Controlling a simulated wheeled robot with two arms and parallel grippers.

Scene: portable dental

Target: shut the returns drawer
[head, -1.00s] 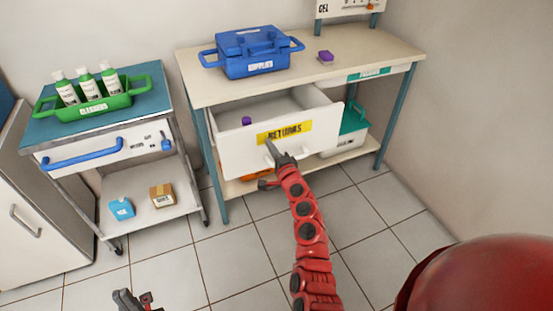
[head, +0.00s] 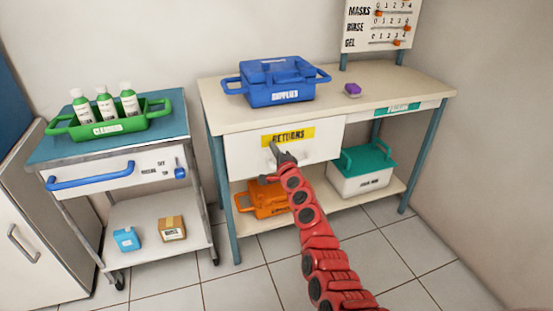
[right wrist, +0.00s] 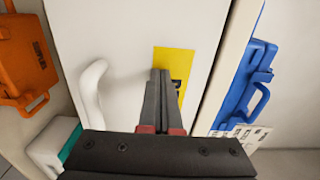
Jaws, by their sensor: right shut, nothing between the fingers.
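The returns drawer (head: 310,152) is under the tabletop of the bench, a white front with a yellow RETURNS label. Its inside no longer shows, and its front looks flush or nearly flush with the bench. My right gripper (head: 277,150) is shut and empty, its fingertips at the drawer front by the label's lower edge. In the right wrist view, the closed fingers (right wrist: 160,78) point at the white front and overlap the yellow label (right wrist: 176,62); the white handle (right wrist: 93,90) is beside them, not gripped. Whether the tips touch the front is hard to tell. My left gripper is out of view.
A blue supplies box (head: 275,84) and a small purple item (head: 352,90) sit on the benchtop (head: 405,90). An orange box (head: 258,203) and a teal-lidded white box (head: 362,180) stand on the lower shelf. A cart (head: 110,150) with a green tray (head: 60,127) is left.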

